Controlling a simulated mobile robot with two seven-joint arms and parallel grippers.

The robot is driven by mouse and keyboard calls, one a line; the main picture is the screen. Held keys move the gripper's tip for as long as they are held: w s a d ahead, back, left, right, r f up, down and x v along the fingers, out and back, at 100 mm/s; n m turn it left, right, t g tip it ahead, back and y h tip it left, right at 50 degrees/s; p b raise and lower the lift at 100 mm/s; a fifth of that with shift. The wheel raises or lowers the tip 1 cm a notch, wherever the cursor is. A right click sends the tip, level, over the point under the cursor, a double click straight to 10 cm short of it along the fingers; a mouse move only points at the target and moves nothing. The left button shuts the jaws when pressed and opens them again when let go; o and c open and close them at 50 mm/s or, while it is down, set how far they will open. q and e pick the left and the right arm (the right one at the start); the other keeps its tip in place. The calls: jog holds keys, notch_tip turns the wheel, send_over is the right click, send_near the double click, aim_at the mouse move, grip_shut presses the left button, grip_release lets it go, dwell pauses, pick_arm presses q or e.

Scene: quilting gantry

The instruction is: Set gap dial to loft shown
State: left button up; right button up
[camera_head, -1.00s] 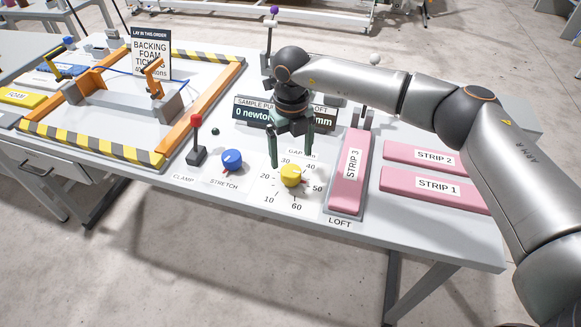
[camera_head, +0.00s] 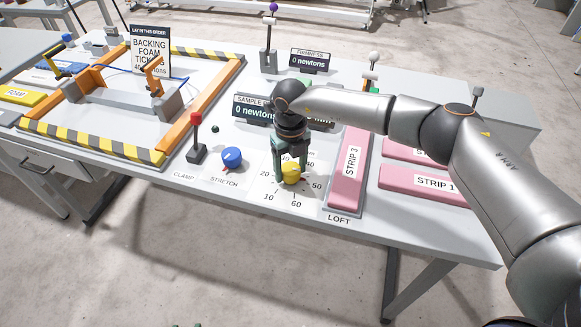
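The yellow gap dial (camera_head: 291,174) sits on a white scale plate (camera_head: 283,200) at the front of the table, with numbers around it. My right gripper (camera_head: 291,164) is down at the dial, one finger on each side of its far part. I cannot tell whether the fingers touch it. The gripper and wrist hide part of the scale and the gap label. Two small dark green bits at the bottom edge may be my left gripper's tips.
A blue stretch knob (camera_head: 232,157) and a red-topped clamp lever (camera_head: 196,138) stand left of the dial. Pink strip 3 (camera_head: 344,188) lies on the loft bed close to its right. A firmness readout (camera_head: 310,60) stands at the back.

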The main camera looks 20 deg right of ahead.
jog(key=c, duration=0.9)
